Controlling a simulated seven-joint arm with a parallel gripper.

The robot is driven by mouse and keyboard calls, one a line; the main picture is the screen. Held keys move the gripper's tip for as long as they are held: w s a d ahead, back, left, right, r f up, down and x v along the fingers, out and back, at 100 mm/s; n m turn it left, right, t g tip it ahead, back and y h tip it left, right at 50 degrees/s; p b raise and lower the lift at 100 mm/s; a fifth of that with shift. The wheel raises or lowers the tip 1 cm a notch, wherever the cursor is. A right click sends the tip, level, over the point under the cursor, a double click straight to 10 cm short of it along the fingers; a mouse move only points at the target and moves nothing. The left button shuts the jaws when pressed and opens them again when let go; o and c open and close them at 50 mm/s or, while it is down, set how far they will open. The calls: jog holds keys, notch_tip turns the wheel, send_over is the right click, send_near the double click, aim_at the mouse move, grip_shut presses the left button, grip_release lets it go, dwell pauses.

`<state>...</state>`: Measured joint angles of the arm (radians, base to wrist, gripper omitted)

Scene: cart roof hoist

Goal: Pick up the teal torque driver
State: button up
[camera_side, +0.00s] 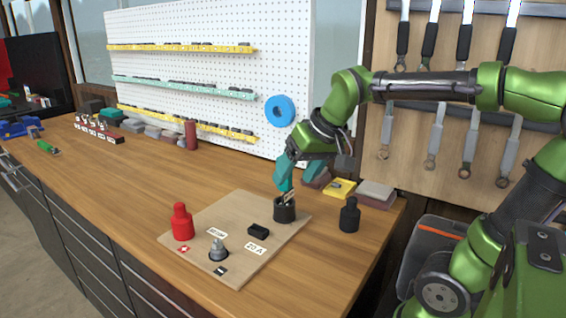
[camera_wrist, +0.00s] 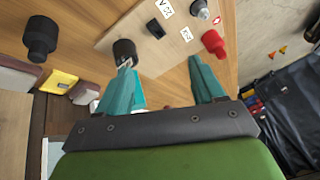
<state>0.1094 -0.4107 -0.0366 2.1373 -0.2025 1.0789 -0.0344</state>
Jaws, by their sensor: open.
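I cannot make out a teal torque driver apart from my teal fingers. My gripper (camera_side: 285,188) is open, its fingers pointing down just above and behind a black cup (camera_side: 285,212). A thin light metal piece (camera_side: 289,197) stands in this cup; what it belongs to is unclear. In the wrist view, my gripper (camera_wrist: 160,66) has its two teal fingers spread wide with nothing seen between them. The black cup (camera_wrist: 124,47) lies just beyond the left fingertip, with the metal piece (camera_wrist: 125,63) partly beside that finger.
The cup stands on a tan board (camera_side: 200,213) with a red terminal (camera_side: 181,222), a grey terminal (camera_side: 218,249) and a black block (camera_side: 259,230). A black bottle-shaped piece (camera_side: 349,214) stands to the right. A pegboard (camera_side: 190,75) rises behind. The bench's left middle is clear.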

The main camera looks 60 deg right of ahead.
jog(key=w+d+r+m+g+h, duration=0.1)
jog(key=w+d+r+g+h, duration=0.1)
jog(key=w+d+r, duration=0.45)
send_over(284, 188)
jog(key=s, duration=0.2)
notch_tip(284, 188, down, 9)
jog(key=shift+w+d+x, duration=0.1)
jog(key=shift+w+x, duration=0.05)
jog(key=shift+x, duration=1.5)
jog(key=shift+w+d+x, duration=0.15)
jog(key=shift+x, duration=1.5)
jog(key=shift+r, duration=0.15)
grip_shut()
